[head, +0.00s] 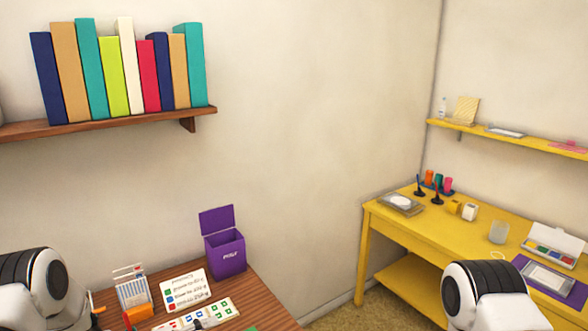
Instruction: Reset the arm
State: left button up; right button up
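My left arm (45,290) shows at the lower left as a rounded white and black link in front of the wooden desk. My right arm (492,295) shows at the lower right as a similar white and black link, in front of the yellow table. Neither gripper can be made out in the head view; both lie outside or below the picture. Whether they hold anything does not show.
The wooden desk (262,312) carries a purple lidded box (226,256), a white rack (132,291), a card with coloured squares (184,289) and an inkpad tray (215,313). The yellow table (405,231) holds stamps, a glass (499,232) and an inkpad case (548,254). Floor shows between them.

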pick_arm(q)
jog(key=s+d+f+n+g+y, duration=0.1)
jog(key=s+d+f+g+y, duration=0.15)
jog(key=s+f+y, duration=1.05)
jog(key=s+a+f+m+g, duration=0.1)
jog(key=s+a+m+g, duration=0.1)
jog(key=s, duration=0.5)
jog(key=s+a+f+m+g+y, duration=0.1)
jog(key=s+a+f+m+g, duration=0.1)
jog(key=s, duration=0.6)
jog(key=s+a+f+m+g, duration=0.1)
jog(key=s+a+m, duration=0.3)
jog(key=s, duration=0.4)
jog(key=shift+f+m+g+y, duration=0.3)
jog(key=shift+f+m+g, duration=0.1)
jog(key=shift+g, duration=0.45)
jog(key=shift+s, duration=0.1)
